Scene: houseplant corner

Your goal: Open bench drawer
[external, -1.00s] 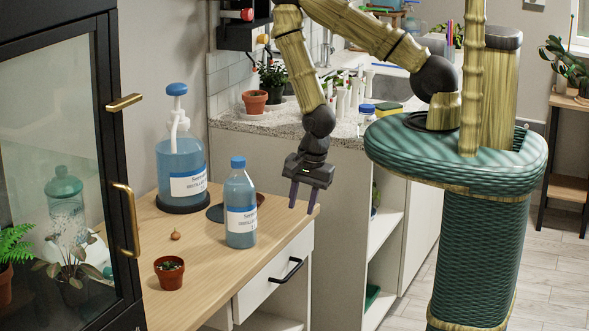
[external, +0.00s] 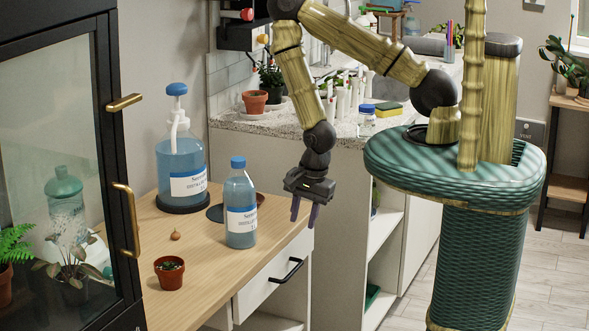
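The bench drawer (external: 262,289) is a white front under the wooden bench top (external: 212,264), with a black bar handle (external: 287,271). The drawer front looks flush with the bench, so it appears closed. My gripper (external: 304,214) points down at the bench's right edge, above the handle and apart from it. Its two purple fingers are spread with nothing between them. No part of the handle is hidden by my gripper.
On the bench stand a large pump bottle (external: 181,160), a smaller blue bottle (external: 240,205), a small potted plant (external: 170,273) and a brown bulb (external: 175,235). A glass cabinet (external: 60,170) stands at left. A stone counter (external: 290,122) is behind. The floor right of the drawer looks clear.

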